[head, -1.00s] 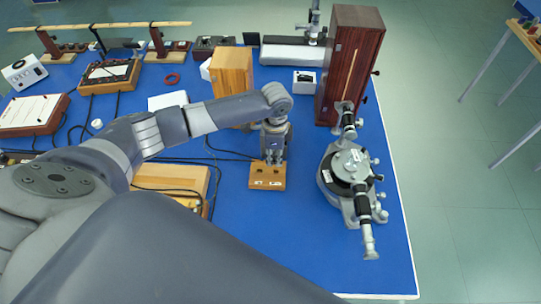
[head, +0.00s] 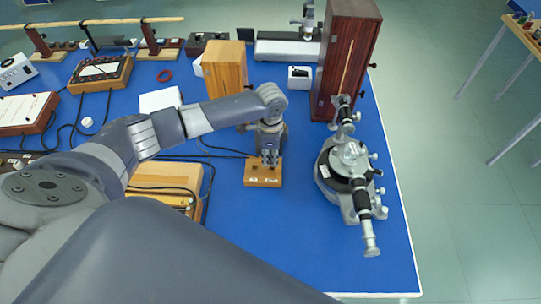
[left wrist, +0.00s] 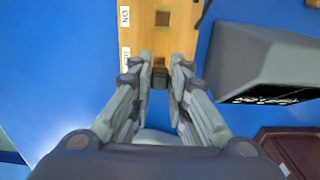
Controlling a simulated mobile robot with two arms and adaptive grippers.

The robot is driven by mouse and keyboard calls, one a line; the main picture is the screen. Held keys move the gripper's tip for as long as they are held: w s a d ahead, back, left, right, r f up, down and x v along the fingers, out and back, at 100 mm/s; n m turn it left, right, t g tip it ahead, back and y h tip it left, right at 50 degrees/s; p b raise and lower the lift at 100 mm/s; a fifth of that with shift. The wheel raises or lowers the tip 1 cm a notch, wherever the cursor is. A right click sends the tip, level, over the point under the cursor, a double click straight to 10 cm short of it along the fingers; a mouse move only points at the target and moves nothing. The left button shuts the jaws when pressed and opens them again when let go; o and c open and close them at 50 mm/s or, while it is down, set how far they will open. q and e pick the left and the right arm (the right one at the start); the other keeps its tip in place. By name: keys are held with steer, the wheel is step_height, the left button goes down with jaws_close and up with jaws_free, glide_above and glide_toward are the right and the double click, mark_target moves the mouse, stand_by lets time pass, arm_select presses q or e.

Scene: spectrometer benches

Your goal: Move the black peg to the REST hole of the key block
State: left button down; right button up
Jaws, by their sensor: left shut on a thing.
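The key block (head: 248,174) is a small wooden block on the blue bench, with two white labels on its front face. In the left wrist view the block (left wrist: 181,40) shows an ON label, a second label too small to read, and an empty square hole beside ON. My left gripper (head: 270,162) points down over the right part of the block. It is shut on the black peg (left wrist: 159,79), which sits between the fingertips at the second label's end. Whether the peg's lower end is in a hole is hidden. My right gripper is not in view.
A spectrometer (head: 349,172) stands right of the block, with a dark wooden cabinet (head: 344,60) behind it. A light wooden box (head: 225,70) stands behind my left forearm. Cables run left of the block. The blue bench in front is clear.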

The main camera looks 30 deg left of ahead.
arm_select(q)
steer(key=shift+f+b, duration=0.5)
steer(key=shift+f, duration=0.1)
steer(key=shift+f+b, duration=0.3)
steer(key=shift+f, duration=0.7)
steer(key=c, duration=1.4)
jaws_free()
steer(key=shift+c, duration=0.2)
steer(key=shift+r, duration=0.25)
step_height(320, 180, up, 12)
steer(key=shift+f, duration=0.2)
